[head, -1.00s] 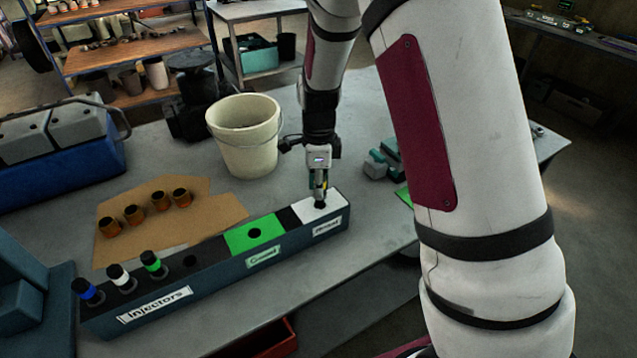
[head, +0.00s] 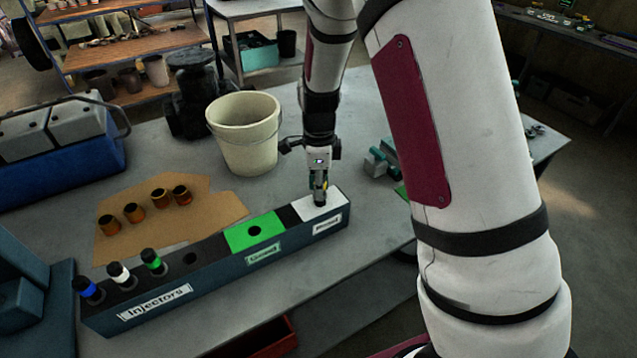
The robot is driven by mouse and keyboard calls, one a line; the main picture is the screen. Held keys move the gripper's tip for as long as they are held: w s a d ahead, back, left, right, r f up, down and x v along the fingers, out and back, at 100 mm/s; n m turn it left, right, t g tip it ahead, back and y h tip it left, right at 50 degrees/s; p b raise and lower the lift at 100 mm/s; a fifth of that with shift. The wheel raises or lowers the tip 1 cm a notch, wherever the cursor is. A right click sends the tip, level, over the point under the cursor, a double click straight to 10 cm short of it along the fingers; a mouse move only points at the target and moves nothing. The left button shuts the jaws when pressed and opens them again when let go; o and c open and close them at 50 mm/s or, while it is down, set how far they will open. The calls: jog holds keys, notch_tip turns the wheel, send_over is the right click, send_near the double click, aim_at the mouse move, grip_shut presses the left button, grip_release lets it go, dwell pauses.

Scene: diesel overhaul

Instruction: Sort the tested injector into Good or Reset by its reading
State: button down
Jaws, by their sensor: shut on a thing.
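The long dark injector rack (head: 195,313) lies across the table, with a white "Injectors" label on its front. Three injectors stand in its left holes: blue-banded (head: 87,289), white-banded (head: 119,273) and green-banded (head: 153,262). A fourth hole beside them is empty. The green section (head: 270,232) has an empty hole and a small label, probably "Good". The white section (head: 332,204) at the right end has a blurred label, probably "Reset". My gripper (head: 320,184) points down over the white section, shut on a slim injector (head: 321,197). Its tip is at the white section's hole; depth is unclear.
A cream bucket (head: 245,145) stands just behind the rack. Several copper-coloured cups (head: 158,198) sit on cardboard (head: 220,208) behind the injectors. A small grey-green part (head: 376,164) lies right of my gripper. A red tray (head: 270,338) is below the table's front edge.

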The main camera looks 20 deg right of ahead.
jog(key=shift+f, duration=0.9)
jog(key=c, duration=1)
grip_release()
jog(key=shift+r+p, duration=0.95)
jog(key=shift+r, duration=2.6)
